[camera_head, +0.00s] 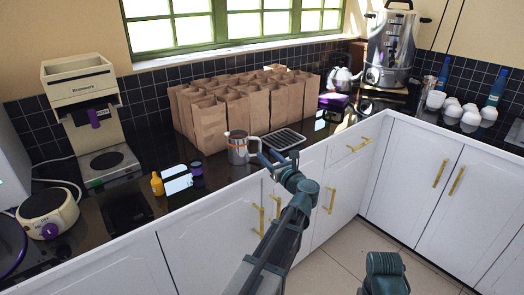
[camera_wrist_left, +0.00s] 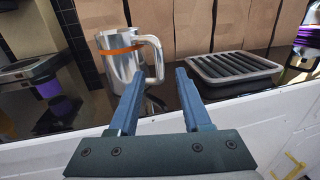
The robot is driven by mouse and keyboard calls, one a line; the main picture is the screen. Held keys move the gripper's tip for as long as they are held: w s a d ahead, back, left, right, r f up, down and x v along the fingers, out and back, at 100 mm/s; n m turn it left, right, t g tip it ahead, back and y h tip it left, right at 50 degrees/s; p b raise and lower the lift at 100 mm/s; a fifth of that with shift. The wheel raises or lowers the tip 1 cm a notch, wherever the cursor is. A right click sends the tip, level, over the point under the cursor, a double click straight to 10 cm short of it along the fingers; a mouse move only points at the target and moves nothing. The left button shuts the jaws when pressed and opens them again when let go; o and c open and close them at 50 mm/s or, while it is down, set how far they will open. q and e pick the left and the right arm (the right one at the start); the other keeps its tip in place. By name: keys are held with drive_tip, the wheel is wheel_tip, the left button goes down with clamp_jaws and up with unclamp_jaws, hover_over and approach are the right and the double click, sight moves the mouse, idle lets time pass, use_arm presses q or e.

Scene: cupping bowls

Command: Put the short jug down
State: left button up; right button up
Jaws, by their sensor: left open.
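The short jug (camera_head: 237,152) is a shiny metal jug with an orange band and a side handle. It stands upright on the dark counter near the front edge. It also shows in the left wrist view (camera_wrist_left: 117,66), with its handle to the right. My left gripper (camera_head: 274,158) is open at the handle side of the jug. In the left wrist view the handle shows between the open fingertips (camera_wrist_left: 159,76); I cannot tell whether they touch it. The jug's lower right part is partly hidden by a finger.
A slatted drip tray (camera_head: 284,140) lies right of the jug. Several brown paper bags (camera_head: 232,108) stand behind it. A digital scale (camera_head: 177,184) and a yellow bottle (camera_head: 157,184) are to the left. A grinder (camera_head: 92,120) and a metal urn (camera_head: 389,48) stand farther off.

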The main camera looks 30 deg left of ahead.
use_arm(q)
drive_tip(key=v, duration=0.6)
idle(0.4)
